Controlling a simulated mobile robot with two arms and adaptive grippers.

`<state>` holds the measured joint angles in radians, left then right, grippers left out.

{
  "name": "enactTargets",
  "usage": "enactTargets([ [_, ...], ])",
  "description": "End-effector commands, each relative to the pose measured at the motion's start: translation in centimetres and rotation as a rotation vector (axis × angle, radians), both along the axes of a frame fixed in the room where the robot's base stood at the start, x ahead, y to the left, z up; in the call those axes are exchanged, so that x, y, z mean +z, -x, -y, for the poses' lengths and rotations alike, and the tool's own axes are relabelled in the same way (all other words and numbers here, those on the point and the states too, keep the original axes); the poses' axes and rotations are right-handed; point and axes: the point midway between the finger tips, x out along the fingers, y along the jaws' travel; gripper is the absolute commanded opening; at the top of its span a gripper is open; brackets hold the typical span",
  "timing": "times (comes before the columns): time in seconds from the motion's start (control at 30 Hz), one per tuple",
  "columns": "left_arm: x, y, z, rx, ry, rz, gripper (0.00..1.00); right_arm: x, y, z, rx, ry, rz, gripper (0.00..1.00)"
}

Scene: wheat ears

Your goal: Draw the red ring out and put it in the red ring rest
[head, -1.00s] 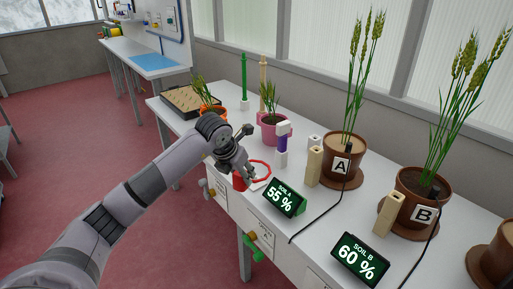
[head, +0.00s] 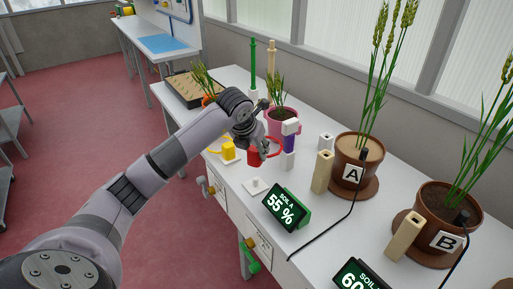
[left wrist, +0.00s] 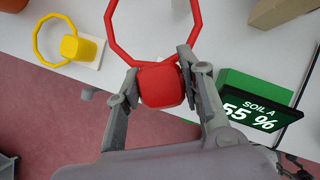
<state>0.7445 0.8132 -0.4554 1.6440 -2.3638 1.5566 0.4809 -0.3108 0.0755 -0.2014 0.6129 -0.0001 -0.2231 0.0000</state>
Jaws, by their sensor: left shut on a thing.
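My left gripper (left wrist: 161,88) is shut on the red block at the base of the red ring (left wrist: 110,36). In the head view the gripper (head: 257,150) hides part of the red ring (head: 278,147), which is near a white and purple post (head: 291,128). I cannot tell whether the ring is around or beside that post. A small white plate with a short white peg (head: 256,187) stands empty in front of it, behind the Soil A display. I cannot tell from its look whether it is the red ring rest. My right gripper is not in view.
A yellow ring with a yellow block (left wrist: 74,46) sits on its own white plate to the left. The Soil A display (head: 286,208), a tan block (head: 322,172) and pot A (head: 356,158) stand to the right. A pink pot (head: 281,120) is behind.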

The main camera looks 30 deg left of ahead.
Motion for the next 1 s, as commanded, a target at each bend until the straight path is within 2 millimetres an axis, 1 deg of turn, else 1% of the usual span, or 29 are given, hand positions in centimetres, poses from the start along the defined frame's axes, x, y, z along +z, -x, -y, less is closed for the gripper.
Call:
enactTargets([
  [0.2, 0.0, 0.0, -0.1, 0.000, -0.002, 0.012, 0.07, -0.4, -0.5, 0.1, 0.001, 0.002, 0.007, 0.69],
  [0.43, -1.6, 0.0, 0.0, 0.001, -0.001, 0.010, 0.07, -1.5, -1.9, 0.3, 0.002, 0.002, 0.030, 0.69],
  [0.8, -5.1, 0.0, 0.0, 0.002, 0.000, 0.010, 0.07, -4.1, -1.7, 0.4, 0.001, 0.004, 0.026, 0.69],
  [1.0, -5.7, 0.0, 0.0, 0.002, 0.000, 0.010, 0.07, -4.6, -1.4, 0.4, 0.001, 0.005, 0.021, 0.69],
])
